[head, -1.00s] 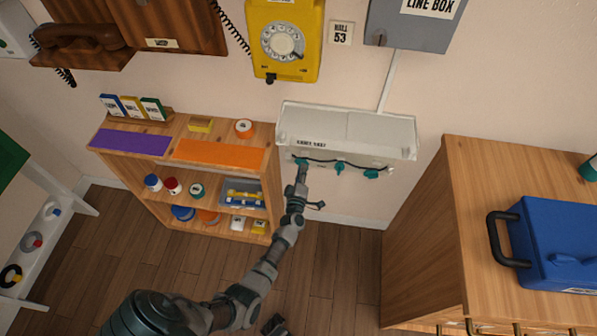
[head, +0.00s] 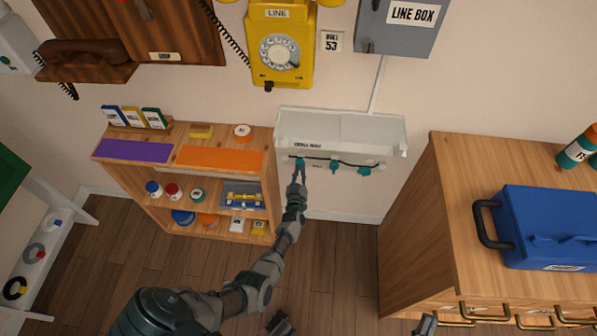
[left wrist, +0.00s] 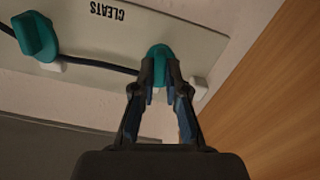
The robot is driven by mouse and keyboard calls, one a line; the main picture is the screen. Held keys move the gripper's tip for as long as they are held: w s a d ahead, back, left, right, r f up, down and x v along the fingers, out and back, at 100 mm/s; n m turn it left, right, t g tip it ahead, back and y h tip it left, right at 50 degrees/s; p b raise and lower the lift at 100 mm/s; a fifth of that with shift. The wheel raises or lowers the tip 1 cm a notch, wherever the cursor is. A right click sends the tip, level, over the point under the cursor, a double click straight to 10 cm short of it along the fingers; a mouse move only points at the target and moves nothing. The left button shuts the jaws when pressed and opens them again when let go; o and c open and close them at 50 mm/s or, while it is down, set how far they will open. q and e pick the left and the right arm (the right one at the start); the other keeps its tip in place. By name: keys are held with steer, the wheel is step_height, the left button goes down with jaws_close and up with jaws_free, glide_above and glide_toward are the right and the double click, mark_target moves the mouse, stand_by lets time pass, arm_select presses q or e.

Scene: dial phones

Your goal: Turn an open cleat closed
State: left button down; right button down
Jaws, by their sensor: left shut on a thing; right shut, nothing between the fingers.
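A pale panel (head: 345,178) under a white wall tray carries a row of three teal cleats with a dark cable running along them. My left gripper (head: 299,176) is at the leftmost cleat (head: 300,163). In the left wrist view, my left gripper (left wrist: 160,92) has its fingers on either side of this cleat (left wrist: 159,55) and is shut on it; the fingers hide its lower part. The middle cleat (head: 335,168) also shows in the left wrist view (left wrist: 36,36), tilted. The right cleat (head: 364,171) is free. My right gripper (head: 425,325) shows only in part at the bottom edge, shut and empty.
The white tray (head: 342,128) juts out above the cleats. A wooden shelf unit (head: 115,175) stands to the left, and a wooden cabinet (head: 425,215) with a blue case (head: 550,225) stands to the right. Open floor (head: 335,265) lies between them.

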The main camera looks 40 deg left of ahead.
arm_select(q)
steer(key=shift+s+d+f+m, duration=0.1)
steer(key=shift+d+f+m, duration=0.1)
steer(key=shift+f+m, duration=0.45)
arm_select(e)
steer(key=shift+w+f+g, duration=0.2)
steer(key=shift+f+g, duration=0.1)
steer(key=shift+f, duration=0.05)
arm_select(q)
steer(key=shift+r+m, duration=0.15)
steer(key=shift+m, duration=0.2)
arm_select(e)
steer(key=shift+f, duration=0.1)
arm_select(q)
steer(key=c, duration=1.2)
jaws_free()
steer(key=shift+r, duration=0.15)
arm_select(e)
steer(key=shift+w, duration=0.15)
arm_select(q)
steer(key=shift+a+r, duration=0.1)
steer(key=v, duration=1.2)
